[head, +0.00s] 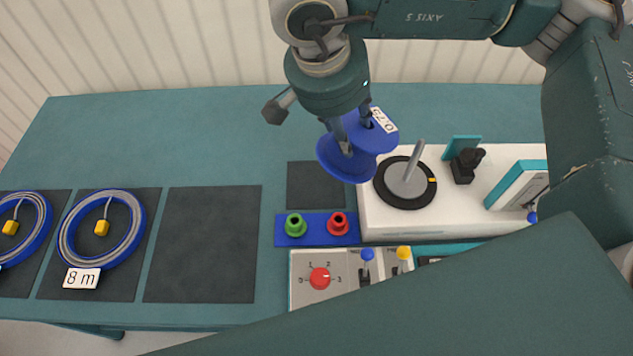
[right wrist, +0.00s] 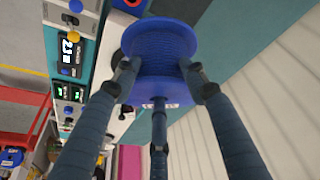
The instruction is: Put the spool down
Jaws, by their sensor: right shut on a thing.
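A blue spool (head: 338,163) with two round flanges and a white label hangs in my right gripper (head: 357,140) in the head view. It is tilted, above the table between a dark square mat (head: 313,186) and the white winding machine. In the right wrist view the spool (right wrist: 163,50) shows blue windings, and the fingers of my right gripper (right wrist: 158,80) are closed around it. The machine's black disc (head: 422,192) with an upright grey pin (head: 413,160) is just right of the spool and bears nothing. My left gripper is not in view.
Coiled cable rings (head: 70,244) lie on dark mats at the left, one marked 8 m. An empty dark mat (head: 203,245) lies beside them. A blue block (head: 317,240) with green and red pegs and a knob panel (head: 318,296) stand in front. The table's back left (head: 160,140) is clear.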

